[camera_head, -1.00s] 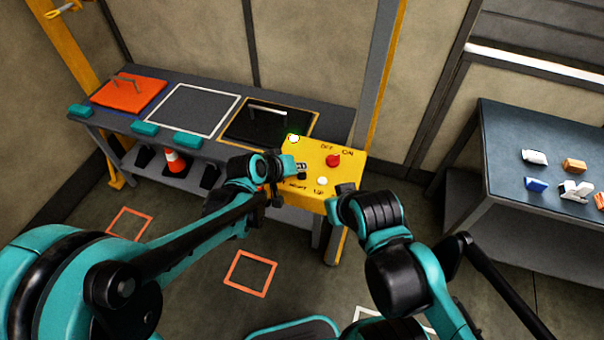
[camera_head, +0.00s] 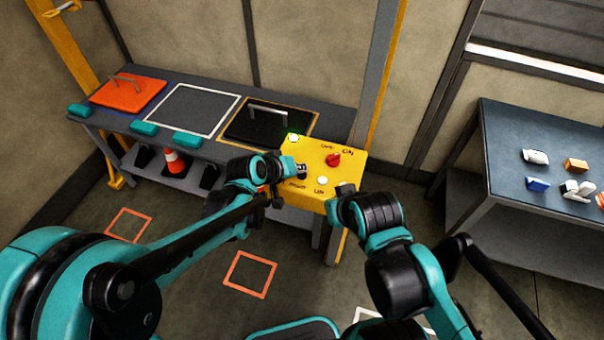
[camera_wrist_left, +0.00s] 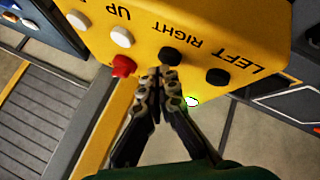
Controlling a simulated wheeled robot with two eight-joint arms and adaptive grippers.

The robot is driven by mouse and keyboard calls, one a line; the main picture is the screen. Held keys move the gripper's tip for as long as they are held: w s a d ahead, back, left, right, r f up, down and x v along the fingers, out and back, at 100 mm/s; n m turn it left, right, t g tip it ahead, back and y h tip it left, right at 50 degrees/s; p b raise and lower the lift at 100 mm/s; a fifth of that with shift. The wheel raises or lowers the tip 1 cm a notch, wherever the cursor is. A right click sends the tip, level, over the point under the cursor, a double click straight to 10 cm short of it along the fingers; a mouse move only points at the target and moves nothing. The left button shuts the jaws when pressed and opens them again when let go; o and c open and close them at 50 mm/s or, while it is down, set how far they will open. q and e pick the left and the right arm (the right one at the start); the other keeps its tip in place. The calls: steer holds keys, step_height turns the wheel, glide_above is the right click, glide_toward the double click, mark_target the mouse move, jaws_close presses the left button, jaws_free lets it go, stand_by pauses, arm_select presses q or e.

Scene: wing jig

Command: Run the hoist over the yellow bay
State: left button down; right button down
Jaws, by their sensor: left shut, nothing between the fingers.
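The yellow control box (camera_head: 325,155) stands at the right end of the bench, with a red knob (camera_head: 333,160) and a lit green-white lamp (camera_head: 293,138). In the left wrist view its black LEFT button (camera_wrist_left: 217,77) and black RIGHT button (camera_wrist_left: 171,56) show. My left gripper (camera_head: 301,171) is shut and empty at the box; in the wrist view its tips (camera_wrist_left: 161,76) are close to the RIGHT button, and contact cannot be told. The yellow-outlined bay (camera_head: 312,128) has a black lid with a handle (camera_head: 262,122). My right gripper (camera_head: 344,190) is beside the box, its fingers unclear.
The bench (camera_head: 230,153) also has an empty white-outlined bay (camera_head: 192,108) and an orange lid with a handle (camera_head: 130,94). A yellow hook-like part (camera_head: 62,10) shows at upper left. A side table (camera_head: 500,130) with small blocks stands at right.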

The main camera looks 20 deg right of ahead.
arm_select(q)
steer(key=shift+f+b, duration=0.45)
steer(key=shift+f, duration=0.05)
stand_by(0.4)
steer(key=shift+r, duration=0.1)
stand_by(5.4)
steer(key=shift+r+p, duration=0.65)
steer(key=shift+r, duration=0.2)
step_height(320, 180, up, 5)
steer(key=p, duration=0.4)
